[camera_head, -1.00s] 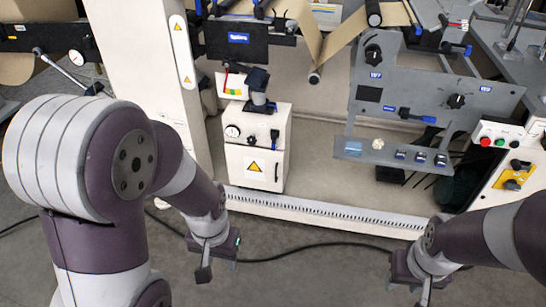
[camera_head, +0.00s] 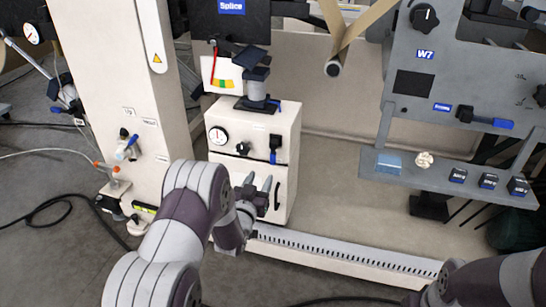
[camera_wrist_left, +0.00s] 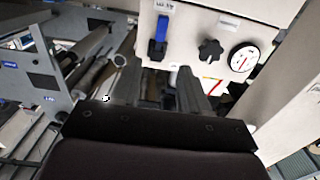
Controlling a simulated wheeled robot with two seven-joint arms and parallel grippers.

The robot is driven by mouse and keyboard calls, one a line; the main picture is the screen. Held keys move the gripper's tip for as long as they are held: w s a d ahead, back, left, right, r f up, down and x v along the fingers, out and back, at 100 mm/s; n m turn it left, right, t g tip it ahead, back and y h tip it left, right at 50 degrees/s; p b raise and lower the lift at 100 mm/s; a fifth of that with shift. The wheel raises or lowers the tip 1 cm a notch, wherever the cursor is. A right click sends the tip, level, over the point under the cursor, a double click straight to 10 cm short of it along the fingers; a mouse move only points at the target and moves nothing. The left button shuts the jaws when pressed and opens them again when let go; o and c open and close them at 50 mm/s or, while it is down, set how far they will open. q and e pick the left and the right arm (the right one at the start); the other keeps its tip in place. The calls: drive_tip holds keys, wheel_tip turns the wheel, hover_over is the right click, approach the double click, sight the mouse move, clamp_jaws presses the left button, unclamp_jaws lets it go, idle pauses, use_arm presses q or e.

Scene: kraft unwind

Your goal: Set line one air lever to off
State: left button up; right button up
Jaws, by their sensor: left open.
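A blue-handled lever (camera_head: 274,148) hangs on the front of a white cabinet (camera_head: 240,175), right of a black knob (camera_head: 243,148) and a round gauge (camera_head: 218,135). The same blue lever (camera_wrist_left: 158,38) shows large in the left wrist view. Another blue-handled lever (camera_head: 127,149) sits on the white column at the left. I cannot read which label says line one. My left gripper (camera_head: 258,184) is open and empty in front of the cabinet, below its lever. Its two fingers (camera_wrist_left: 160,88) point toward the cabinet, apart from the lever. My right gripper's fingers are out of view.
A black cabinet handle (camera_head: 277,195) is close to my left fingers. A slotted white rail (camera_head: 340,253) runs along the floor. A grey panel (camera_head: 450,80) with a shelf stands at the right. Hoses and a cable lie on the floor at left.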

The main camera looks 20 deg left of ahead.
sight(272, 156)
use_arm(q)
drive_tip(key=w+b, duration=0.1)
drive_tip(key=w, duration=0.2)
drive_tip(key=w+b, duration=0.1)
drive_tip(key=w, duration=0.3)
drive_tip(key=w+b, duration=0.2)
drive_tip(key=w, duration=0.2)
drive_tip(key=shift+w+d+f, duration=0.1)
drive_tip(key=shift+d+f, duration=0.1)
drive_tip(key=shift+f, duration=0.05)
drive_tip(key=shift+w+r, duration=0.1)
drive_tip(key=shift+w, duration=0.25)
clamp_jaws()
